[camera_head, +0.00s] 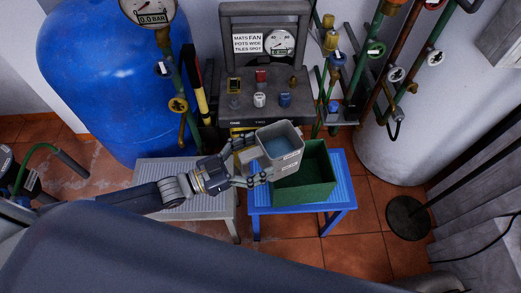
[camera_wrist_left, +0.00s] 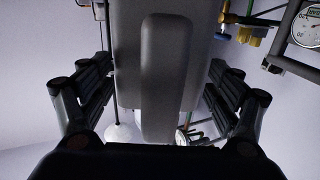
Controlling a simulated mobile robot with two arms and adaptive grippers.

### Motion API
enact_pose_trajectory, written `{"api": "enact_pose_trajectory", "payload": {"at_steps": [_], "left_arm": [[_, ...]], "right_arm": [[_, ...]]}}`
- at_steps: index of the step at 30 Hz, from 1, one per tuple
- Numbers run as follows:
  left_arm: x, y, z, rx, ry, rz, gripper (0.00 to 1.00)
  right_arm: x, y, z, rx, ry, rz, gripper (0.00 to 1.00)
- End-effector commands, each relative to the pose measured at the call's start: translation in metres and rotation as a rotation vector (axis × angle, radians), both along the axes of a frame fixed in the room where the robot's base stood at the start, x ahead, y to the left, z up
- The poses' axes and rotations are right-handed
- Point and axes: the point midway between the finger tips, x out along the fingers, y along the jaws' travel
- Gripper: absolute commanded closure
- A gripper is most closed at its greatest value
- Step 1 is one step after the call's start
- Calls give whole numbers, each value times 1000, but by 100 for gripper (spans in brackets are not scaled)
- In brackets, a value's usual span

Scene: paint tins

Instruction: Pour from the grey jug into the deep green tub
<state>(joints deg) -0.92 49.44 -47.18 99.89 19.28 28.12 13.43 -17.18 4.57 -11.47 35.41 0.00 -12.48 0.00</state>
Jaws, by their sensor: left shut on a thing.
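In the head view the jug is over the left rear part of the deep green tub (camera_head: 313,180) and looks only slightly tilted. The left wrist view shows the jug's grey side and handle (camera_wrist_left: 162,75) between the two fingers of the left gripper (camera_wrist_left: 160,95). The tub is a square open box on a blue stool; the jug hides its left rear corner, and no liquid shows in it. My right gripper is not in view.
The blue stool (camera_head: 341,168) carries the tub. A grey stool (camera_head: 160,180) stands to its left, under my left arm. Behind are a grey panel with a gauge (camera_head: 281,43), a large blue tank (camera_head: 90,80) and pipes with valves. A pale cylinder (camera_head: 400,150) stands to the right.

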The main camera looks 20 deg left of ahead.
Motion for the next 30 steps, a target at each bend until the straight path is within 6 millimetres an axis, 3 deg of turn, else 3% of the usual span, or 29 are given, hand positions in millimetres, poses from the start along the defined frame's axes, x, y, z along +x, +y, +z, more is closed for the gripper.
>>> {"api": "enact_pose_trajectory", "payload": {"at_steps": [11, 23, 30], "left_arm": [[0, 0, 4, -5, -4, 2, 46], [-3, 3, -26, 99, 84, 1, 46], [-3, 3, -27, 94, 81, 1, 46]], "right_arm": [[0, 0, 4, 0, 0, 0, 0], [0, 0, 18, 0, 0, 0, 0], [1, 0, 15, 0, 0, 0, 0]]}}
